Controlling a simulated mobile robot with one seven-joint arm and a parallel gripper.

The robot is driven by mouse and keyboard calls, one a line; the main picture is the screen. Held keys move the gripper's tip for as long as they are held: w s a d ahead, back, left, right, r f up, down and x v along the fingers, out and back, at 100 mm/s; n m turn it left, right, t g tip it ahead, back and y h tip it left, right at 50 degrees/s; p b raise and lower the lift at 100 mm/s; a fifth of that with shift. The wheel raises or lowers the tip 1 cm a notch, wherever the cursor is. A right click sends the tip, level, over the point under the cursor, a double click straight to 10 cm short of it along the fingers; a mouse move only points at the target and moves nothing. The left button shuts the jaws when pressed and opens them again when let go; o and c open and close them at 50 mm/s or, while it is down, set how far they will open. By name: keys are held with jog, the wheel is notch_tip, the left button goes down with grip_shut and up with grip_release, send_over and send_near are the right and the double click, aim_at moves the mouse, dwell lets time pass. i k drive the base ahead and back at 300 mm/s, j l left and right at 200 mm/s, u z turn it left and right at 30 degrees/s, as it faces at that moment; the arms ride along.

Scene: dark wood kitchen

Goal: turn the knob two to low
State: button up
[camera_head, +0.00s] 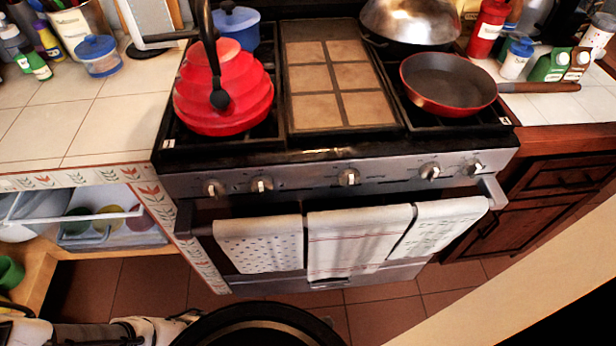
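The stove's front panel (310,178) carries a row of several round metal knobs with light pointer grips. The second knob from the left (262,184) has its grip roughly upright; its markings are too small to read. To its left is the leftmost knob (213,188). The middle knob (348,177) and two right-hand knobs (430,171) (475,167) follow along the panel. No knob is visibly numbered. White parts of my arm show at the bottom left, low and well away from the knobs. My gripper cannot be made out in this view.
The oven handle (200,230) runs below the knobs, with several towels (258,245) hanging from it. A red kettle (222,100) stands on the left burners and a red pan (448,83) on the right. Tiled floor (375,318) lies in front.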

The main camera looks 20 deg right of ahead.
aim_at(262, 184)
jog(key=l+z, duration=0.15)
jog(key=k+j, duration=0.35)
jog(key=j, duration=0.15)
jog(key=k+j, duration=0.4)
